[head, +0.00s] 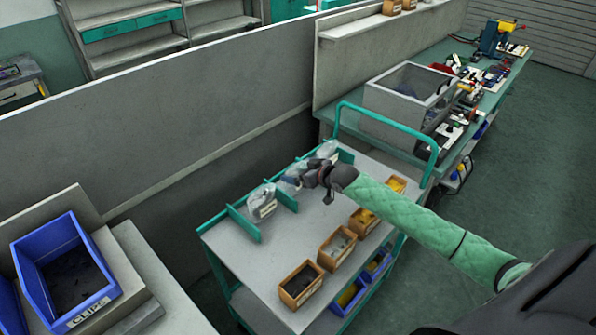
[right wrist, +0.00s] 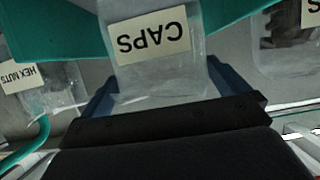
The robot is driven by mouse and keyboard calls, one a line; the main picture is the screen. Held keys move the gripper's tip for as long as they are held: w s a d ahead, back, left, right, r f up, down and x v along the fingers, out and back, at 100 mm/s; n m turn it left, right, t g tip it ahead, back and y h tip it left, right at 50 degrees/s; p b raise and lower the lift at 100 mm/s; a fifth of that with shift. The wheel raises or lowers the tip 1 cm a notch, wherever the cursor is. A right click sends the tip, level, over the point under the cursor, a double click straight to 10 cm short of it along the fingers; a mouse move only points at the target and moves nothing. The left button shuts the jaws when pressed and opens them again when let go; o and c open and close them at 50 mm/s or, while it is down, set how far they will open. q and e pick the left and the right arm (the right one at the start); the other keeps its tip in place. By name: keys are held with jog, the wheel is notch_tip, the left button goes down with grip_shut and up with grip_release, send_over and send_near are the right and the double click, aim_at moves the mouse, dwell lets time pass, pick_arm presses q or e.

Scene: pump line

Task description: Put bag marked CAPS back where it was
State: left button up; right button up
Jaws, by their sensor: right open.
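The clear bag marked CAPS (right wrist: 150,60) stands between green dividers on the trolley; its label reads upside down in the right wrist view. My right gripper (right wrist: 165,95) is open, with one dark finger on each side of the bag's near end. I cannot tell whether the fingers touch it. In the head view my right gripper (head: 322,178) is over the rack, and the bag (head: 293,175) behind it is partly hidden. My left gripper is not in view.
A HEX NUTS bag (right wrist: 48,88) and another bag (right wrist: 285,40) stand in the neighbouring slots, close beside the fingers. Green dividers (head: 243,223) separate the slots. Several small orange bins (head: 302,284) line the trolley's near edge. A blue bin (head: 62,270) stands at left.

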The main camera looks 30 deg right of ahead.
pick_arm(q)
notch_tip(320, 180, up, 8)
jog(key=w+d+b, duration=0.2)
jog(key=b, duration=0.1)
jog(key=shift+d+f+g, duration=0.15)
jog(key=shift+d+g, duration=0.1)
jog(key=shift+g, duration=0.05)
pick_arm(e)
jog(key=v, duration=1.1)
jog(key=shift+f, duration=0.1)
